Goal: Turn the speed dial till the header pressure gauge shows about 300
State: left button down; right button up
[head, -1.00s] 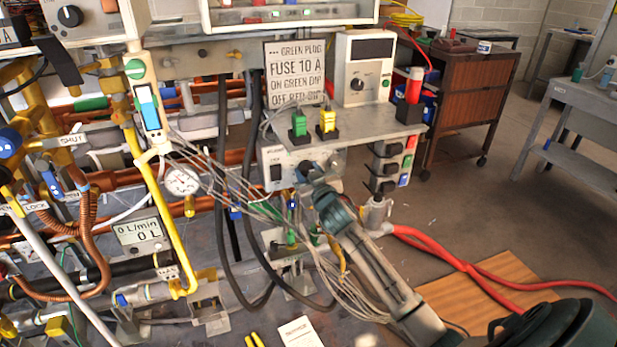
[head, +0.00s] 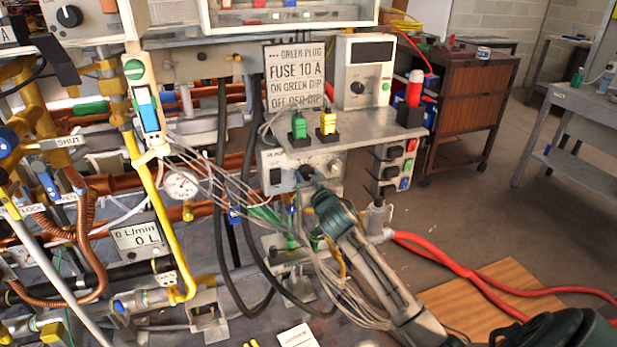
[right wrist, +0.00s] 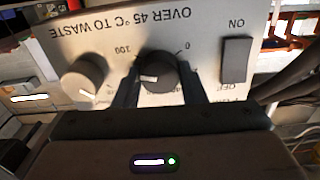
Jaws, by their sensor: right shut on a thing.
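The black dial (right wrist: 158,72) sits on a pale panel between the marks 0 and 100, which appear upside down in the right wrist view. Its white mark points to the lower left there. My right gripper (right wrist: 160,88) is shut on this dial, with one finger on each side. In the head view the right gripper (head: 309,174) reaches the panel front (head: 270,160) under the grey shelf. A round white gauge (head: 181,185) with a needle hangs left of the panel; its figures are too small to read. My left gripper is not in view.
A grey knob (right wrist: 84,78) and a black rocker switch (right wrist: 236,60) flank the dial. Loose thin cables (head: 260,205) and black hoses (head: 226,230) hang close by. Green and yellow plugs (head: 327,123) stand on the shelf above.

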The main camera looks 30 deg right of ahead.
jog(key=o, duration=1)
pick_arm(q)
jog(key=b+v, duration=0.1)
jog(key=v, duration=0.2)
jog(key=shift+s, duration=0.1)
pick_arm(e)
jog(key=v, duration=1)
jog(key=shift+s, duration=0.4)
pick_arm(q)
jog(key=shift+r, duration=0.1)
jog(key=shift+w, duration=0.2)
pick_arm(e)
jog(key=shift+f, duration=0.1)
